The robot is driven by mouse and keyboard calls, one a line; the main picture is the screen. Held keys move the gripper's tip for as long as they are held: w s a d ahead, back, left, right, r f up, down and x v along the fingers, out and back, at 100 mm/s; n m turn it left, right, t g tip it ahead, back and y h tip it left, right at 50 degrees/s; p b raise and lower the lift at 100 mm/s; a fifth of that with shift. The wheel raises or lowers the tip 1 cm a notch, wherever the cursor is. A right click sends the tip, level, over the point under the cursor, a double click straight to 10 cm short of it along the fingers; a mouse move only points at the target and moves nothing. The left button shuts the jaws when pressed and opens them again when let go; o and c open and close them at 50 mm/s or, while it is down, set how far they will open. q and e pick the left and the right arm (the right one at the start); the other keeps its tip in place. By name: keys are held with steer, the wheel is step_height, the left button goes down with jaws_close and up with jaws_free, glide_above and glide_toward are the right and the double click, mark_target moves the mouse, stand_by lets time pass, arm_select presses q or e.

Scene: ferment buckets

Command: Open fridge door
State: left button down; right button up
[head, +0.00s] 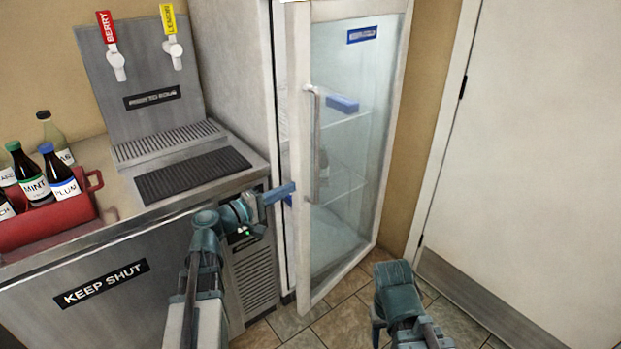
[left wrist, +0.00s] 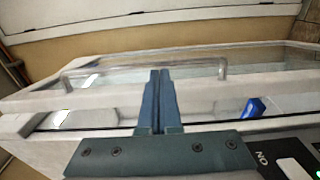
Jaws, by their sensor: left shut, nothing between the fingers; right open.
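The fridge door (head: 303,255) is a white frame with a glass pane and a vertical metal handle (head: 315,140). It stands ajar: a narrow gap shows between its left edge and the fridge cabinet (head: 262,75). My left gripper (head: 292,188) is shut and empty, its blue fingers at the door's left edge by the gap. In the left wrist view my left gripper (left wrist: 160,72) reaches across the gap and door frame toward the handle (left wrist: 140,67); I cannot tell whether it touches. My right arm shows at the lower right, its fingers out of sight.
A steel counter (head: 120,205) with a soda tap tower (head: 150,75) stands left of the fridge. A red crate (head: 45,222) of bottles sits on it. A blue item (head: 343,103) lies on a fridge shelf. A white door (head: 540,150) is at right; tiled floor before the fridge is clear.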

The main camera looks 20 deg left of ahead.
mark_target(318, 177)
arm_select(q)
steer(key=x, duration=1)
steer(key=shift+f, duration=0.1)
steer(key=shift+s+d, duration=0.15)
steer(key=shift+d, duration=0.25)
arm_select(e)
steer(key=shift+d, duration=0.15)
